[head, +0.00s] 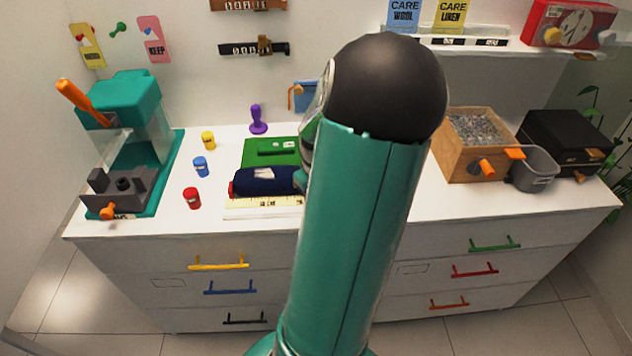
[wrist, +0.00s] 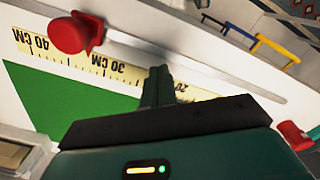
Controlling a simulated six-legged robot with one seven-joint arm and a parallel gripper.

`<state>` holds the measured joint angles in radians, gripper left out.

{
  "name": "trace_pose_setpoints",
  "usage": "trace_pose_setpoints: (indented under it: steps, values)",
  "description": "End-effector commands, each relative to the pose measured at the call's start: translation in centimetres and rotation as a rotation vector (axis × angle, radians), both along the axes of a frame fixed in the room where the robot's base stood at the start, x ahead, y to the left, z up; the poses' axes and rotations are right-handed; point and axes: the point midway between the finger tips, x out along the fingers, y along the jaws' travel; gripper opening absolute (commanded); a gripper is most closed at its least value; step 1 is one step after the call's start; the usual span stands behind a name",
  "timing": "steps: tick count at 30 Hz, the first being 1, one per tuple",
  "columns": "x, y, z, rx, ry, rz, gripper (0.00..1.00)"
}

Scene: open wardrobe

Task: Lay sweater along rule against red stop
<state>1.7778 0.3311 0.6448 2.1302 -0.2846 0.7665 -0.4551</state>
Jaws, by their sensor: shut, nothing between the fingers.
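The sweater (head: 265,184) is a navy roll with a white patch, lying along the back edge of the pale rule (head: 262,208) in the head view. The roll's right end is hidden by my arm. In the wrist view the rule (wrist: 115,72) appears upside down, with a red knobbed piece (wrist: 75,33) near its high numbers. My gripper (wrist: 160,75) is shut and empty over the rule. The sweater cannot be made out in that view.
A green board (head: 270,152) lies behind the sweater. A wooden box (head: 470,158) and grey bin (head: 533,170) stand right.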

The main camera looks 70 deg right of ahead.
Motion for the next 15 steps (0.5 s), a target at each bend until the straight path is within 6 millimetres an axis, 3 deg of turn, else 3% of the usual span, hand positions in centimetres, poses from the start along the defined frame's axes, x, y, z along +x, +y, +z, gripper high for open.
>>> trace_pose_setpoints:
  steps: [1, 6, 15]
  values:
    - [1.2, -0.6, 0.2, -0.002, -0.005, 0.005, 0.00]
    - [3.1, -1.6, 0.3, -0.002, -0.002, 0.004, 0.00]
    - [3.7, -1.9, 0.3, -0.003, -0.001, 0.001, 0.00]
